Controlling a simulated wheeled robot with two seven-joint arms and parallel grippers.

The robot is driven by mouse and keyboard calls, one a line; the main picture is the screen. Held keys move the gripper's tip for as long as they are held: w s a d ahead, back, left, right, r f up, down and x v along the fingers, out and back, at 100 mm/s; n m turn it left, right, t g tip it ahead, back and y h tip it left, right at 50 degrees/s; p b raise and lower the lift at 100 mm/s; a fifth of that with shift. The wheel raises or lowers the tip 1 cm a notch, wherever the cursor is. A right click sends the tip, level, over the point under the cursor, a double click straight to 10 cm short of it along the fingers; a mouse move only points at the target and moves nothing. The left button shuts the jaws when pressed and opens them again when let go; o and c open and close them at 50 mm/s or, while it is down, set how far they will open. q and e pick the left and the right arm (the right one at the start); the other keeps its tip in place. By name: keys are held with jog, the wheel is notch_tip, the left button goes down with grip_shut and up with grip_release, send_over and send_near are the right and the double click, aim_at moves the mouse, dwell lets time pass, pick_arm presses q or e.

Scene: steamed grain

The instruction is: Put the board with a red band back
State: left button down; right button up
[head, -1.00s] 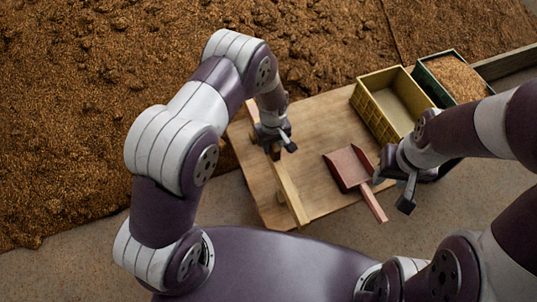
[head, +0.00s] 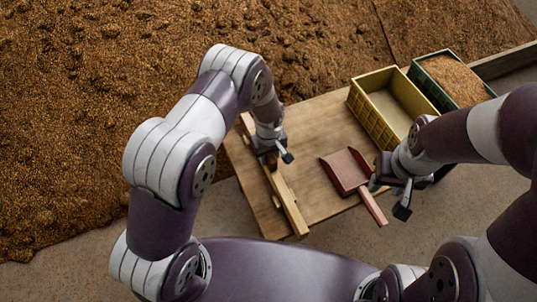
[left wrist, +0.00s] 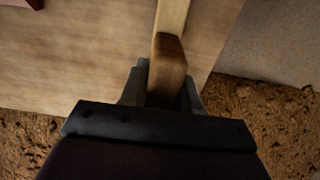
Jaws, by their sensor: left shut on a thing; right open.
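A long, narrow pale wooden board (head: 287,203) lies along the left part of the wooden table, its near end at the table's front edge. A reddish patch (head: 246,122) shows near its far end. My left gripper (head: 271,158) is shut on the board's raised darker-brown wooden part. In the left wrist view, this brown wooden part (left wrist: 168,62) sits between the fingers, and the pale bar (left wrist: 172,15) runs on beyond it. I cannot tell whether the board touches the table. My right gripper (head: 388,193) is open beside the red scoop's handle.
A red scoop (head: 345,168) lies on the table (head: 310,130). A yellow crate (head: 378,125) and a green crate of grain (head: 425,88) stand at the back right. A large brown grain heap (head: 80,100) covers the floor on the left.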

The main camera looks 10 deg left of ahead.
pick_arm(q)
jog(key=shift+f, duration=0.35)
dwell(0.4)
jog(key=c, duration=0.7)
grip_release()
jog(key=shift+c, duration=0.2)
notch_tip(320, 180, up, 13)
jog(key=shift+f+p, duration=0.15)
jog(key=shift+p, duration=1)
jog(key=shift+s+f+m, duration=0.15)
jog(key=shift+s+m, duration=0.1)
jog(key=shift+m, duration=0.45)
jog(key=s+a+r+m, duration=0.35)
jog(key=s+r, duration=0.25)
jog(key=s, duration=0.2)
jog(key=s+a+r+m, duration=0.3)
jog(key=s+a+r, duration=0.25)
jog(key=s, duration=0.25)
notch_tip(320, 180, up, 20)
jog(key=t+p, duration=0.1)
jog(key=p, duration=1.7)
jog(key=shift+w+r+n, duration=0.2)
jog(key=shift+w+n, duration=0.25)
